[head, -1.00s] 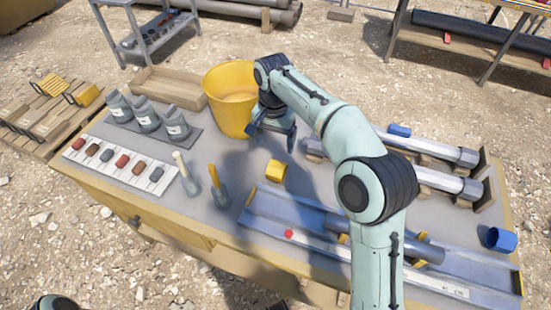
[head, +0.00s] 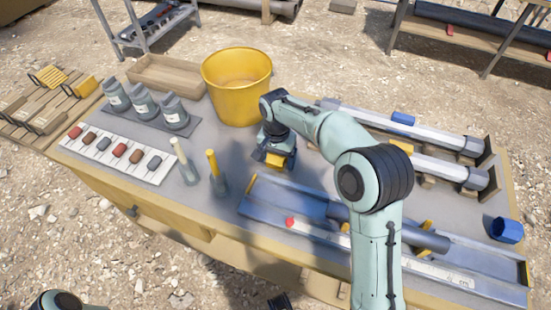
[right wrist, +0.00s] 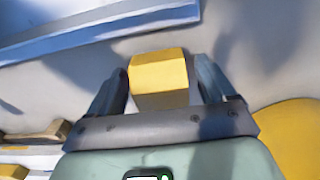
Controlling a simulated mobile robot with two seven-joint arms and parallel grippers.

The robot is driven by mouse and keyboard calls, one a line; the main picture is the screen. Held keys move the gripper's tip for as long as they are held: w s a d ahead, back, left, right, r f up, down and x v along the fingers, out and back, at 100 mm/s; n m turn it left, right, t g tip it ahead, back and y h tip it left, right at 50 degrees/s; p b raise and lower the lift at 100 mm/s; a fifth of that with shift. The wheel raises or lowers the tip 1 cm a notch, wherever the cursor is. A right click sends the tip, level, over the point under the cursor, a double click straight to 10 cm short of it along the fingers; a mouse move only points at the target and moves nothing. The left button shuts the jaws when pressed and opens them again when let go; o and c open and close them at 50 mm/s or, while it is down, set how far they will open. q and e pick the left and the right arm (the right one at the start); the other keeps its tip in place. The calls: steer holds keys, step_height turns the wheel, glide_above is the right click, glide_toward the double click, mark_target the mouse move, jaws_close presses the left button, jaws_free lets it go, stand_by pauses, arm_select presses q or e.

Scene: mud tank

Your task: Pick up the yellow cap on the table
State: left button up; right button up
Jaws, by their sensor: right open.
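The yellow cap (head: 289,161) is a small faceted piece on the grey table (head: 228,140), partly hidden by my right gripper (head: 274,163) in the head view. In the right wrist view the cap (right wrist: 159,76) lies between the two open fingers of my right gripper (right wrist: 161,84), with a gap visible on the right side and the left finger close to it. The fingers are not closed on it. A dark part at the bottom edge of the head view may be my left gripper (head: 280,302); its jaws cannot be made out.
A yellow bucket (head: 240,104) stands just behind the right gripper. A blue channel (head: 285,198) lies in front, and pipes (head: 430,139) lie to the right. Two upright tools (head: 217,178) stand to the left. A blue cap (head: 507,230) sits at the right end.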

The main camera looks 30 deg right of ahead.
steer(key=c, duration=1.1)
steer(key=shift+o, duration=0.2)
steer(key=shift+r, duration=0.1)
